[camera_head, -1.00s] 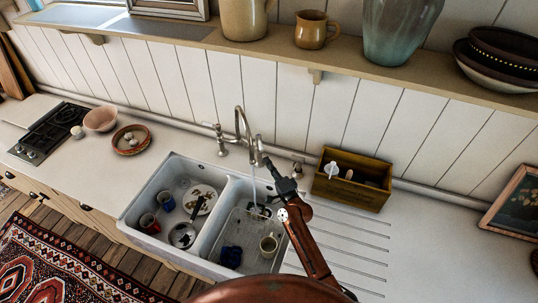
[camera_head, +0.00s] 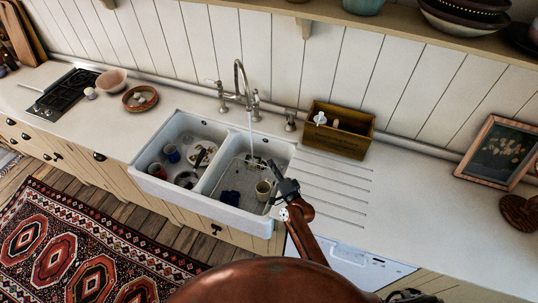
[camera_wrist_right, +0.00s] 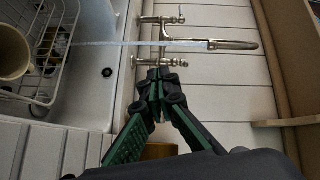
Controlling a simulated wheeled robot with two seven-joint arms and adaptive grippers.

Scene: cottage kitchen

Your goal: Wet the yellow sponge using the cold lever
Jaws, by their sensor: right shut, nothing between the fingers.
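The tap (camera_head: 240,85) stands behind the right basin, and a stream of water (camera_head: 250,130) falls from its spout. Its right lever (camera_head: 256,104) shows beside the spout; no marking tells which lever is cold. The tap also shows in the wrist view (camera_wrist_right: 215,44). My right gripper (camera_head: 274,168) is shut and empty, over the right edge of the right basin, in front of the tap and apart from it. In the wrist view its closed fingertips (camera_wrist_right: 158,78) point towards the tap. I cannot make out the yellow sponge. My left gripper is not in view.
The left basin has dishes and cups (camera_head: 171,153). A wooden box (camera_head: 339,130) with a brush stands right of the tap. The ribbed drainboard (camera_head: 335,190) is clear.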

